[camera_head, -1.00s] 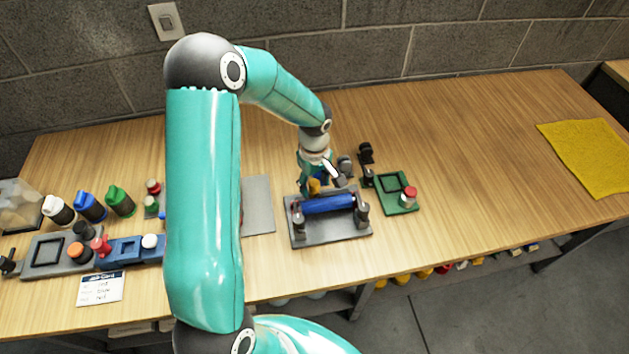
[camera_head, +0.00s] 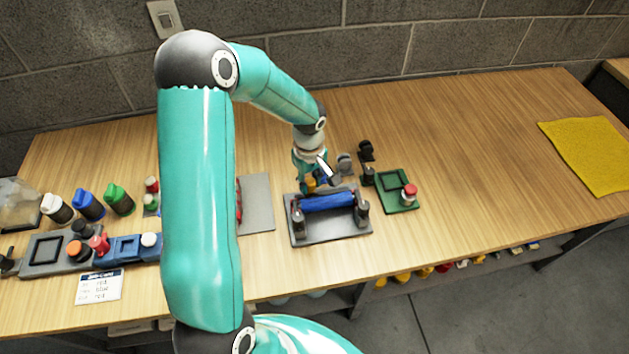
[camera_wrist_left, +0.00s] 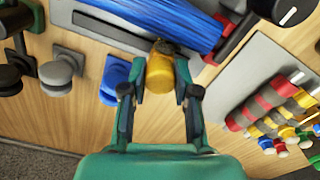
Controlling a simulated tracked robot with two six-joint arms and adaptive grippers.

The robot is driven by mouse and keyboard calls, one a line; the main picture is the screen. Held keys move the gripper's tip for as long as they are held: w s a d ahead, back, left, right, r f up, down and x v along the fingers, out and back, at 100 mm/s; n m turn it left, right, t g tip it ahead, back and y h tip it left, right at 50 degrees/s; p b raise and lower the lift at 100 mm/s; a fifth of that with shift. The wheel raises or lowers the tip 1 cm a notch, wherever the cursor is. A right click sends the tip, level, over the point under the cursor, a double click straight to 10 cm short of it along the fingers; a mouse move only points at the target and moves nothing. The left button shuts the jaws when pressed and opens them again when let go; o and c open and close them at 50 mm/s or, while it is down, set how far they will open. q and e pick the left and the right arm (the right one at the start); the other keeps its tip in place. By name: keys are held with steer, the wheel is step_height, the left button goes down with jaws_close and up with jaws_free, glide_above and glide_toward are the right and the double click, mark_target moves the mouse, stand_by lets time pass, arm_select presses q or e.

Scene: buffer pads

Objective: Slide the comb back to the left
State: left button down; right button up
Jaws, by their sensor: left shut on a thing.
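A blue ribbed roller (camera_head: 330,201) lies across a grey stand (camera_head: 330,236) on the bench; it fills the top of the left wrist view (camera_wrist_left: 165,17). My left gripper (camera_head: 311,184) is at the roller's far side, left of its middle. In the left wrist view its fingers (camera_wrist_left: 160,88) are shut on a yellow handle (camera_wrist_left: 160,72), which I take to be the comb's. A dark part (camera_wrist_left: 164,46) at the handle's end touches or nearly touches the roller. The comb's teeth are not clearly visible. My right gripper is not in view.
A green tray (camera_head: 397,206) with a red-topped piece and dark knobbed parts (camera_head: 366,150) stand right of the stand. A grey plate (camera_head: 257,214) lies to its left, partly behind my arm. Several bottles stand far left. The right bench is clear up to a yellow cloth (camera_head: 590,155).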

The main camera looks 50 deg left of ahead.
arm_select(q)
steer(key=shift+s+a+b, duration=0.35)
steer(key=shift+s+a, duration=0.4)
steer(key=shift+s, duration=0.3)
steer(key=c, duration=0.8)
jaws_free()
steer(key=shift+c, duration=0.2)
step_height(320, 180, up, 12)
